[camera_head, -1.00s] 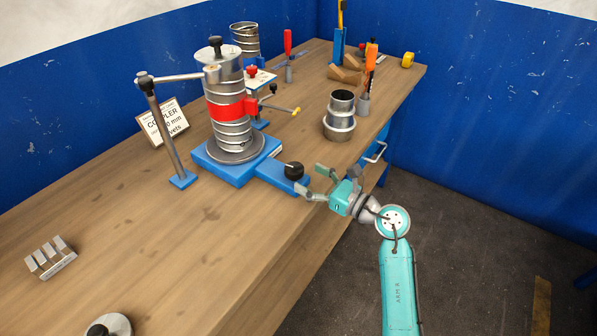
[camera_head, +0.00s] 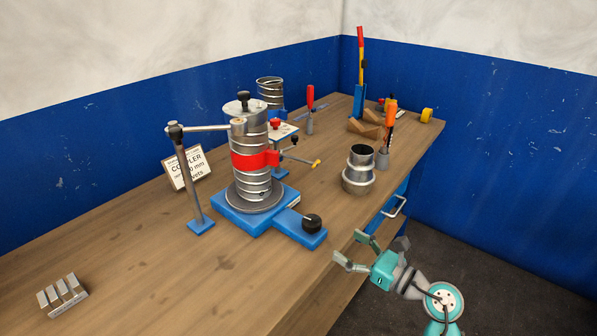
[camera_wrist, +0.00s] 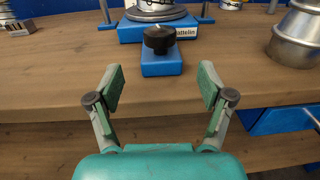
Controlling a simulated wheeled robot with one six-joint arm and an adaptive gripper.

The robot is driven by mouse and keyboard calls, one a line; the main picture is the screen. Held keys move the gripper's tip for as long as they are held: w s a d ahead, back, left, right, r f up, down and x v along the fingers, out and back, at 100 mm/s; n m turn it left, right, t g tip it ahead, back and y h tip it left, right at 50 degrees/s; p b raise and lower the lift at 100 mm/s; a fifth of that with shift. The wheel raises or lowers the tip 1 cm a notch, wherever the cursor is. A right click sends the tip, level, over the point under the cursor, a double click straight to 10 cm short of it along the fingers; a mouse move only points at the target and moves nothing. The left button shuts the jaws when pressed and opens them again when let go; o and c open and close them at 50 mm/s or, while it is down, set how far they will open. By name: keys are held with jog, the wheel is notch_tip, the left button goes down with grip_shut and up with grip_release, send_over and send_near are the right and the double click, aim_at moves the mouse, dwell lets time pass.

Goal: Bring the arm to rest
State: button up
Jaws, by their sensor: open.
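My gripper (camera_head: 352,252) is open and empty, in front of the bench's front edge in the head view. In the wrist view my gripper (camera_wrist: 158,88) has its two fingers spread wide, with nothing between them. Beyond the fingers is a black knob (camera_head: 312,223) on a blue base (camera_head: 283,234), apart from them; the knob also shows in the wrist view (camera_wrist: 158,40). On the base stands a spiral duct (camera_head: 251,182) with a red band (camera_head: 254,160) around it.
The wooden bench (camera_head: 150,270) runs along the blue wall. A metal coupler (camera_head: 358,172) stands right of the duct. A drawer handle (camera_head: 394,207) juts from the bench front. Slotted metal blocks (camera_head: 62,296) lie at the left. Floor (camera_head: 480,260) is clear at right.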

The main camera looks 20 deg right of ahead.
jog(key=s+a+f+m+t, duration=0.1)
jog(key=s+a+m+t, duration=0.3)
jog(key=s+m, duration=0.45)
jog(key=s+a+m+t, duration=0.1)
jog(key=s+a+m, duration=0.55)
jog(key=s, duration=0.25)
jog(key=s+d+f+m+g+h, duration=0.1)
jog(key=s+f+m+h, duration=0.1)
jog(key=s+m, duration=0.6)
jog(key=s+d+f+m+g+h, duration=0.1)
jog(key=s+m+h, duration=0.3)
jog(key=s+m, duration=0.5)
jog(key=s+d+f+m+g+h, duration=0.1)
jog(key=s+f+m+g+h, duration=0.2)
jog(key=s+m, duration=0.5)
jog(key=shift+s+d+f+m+h, duration=0.3)
jog(key=shift+d+f+m+h, duration=0.1)
jog(key=shift+m, duration=0.9)
jog(key=shift+r, duration=0.1)
jog(key=shift+c, duration=0.3)
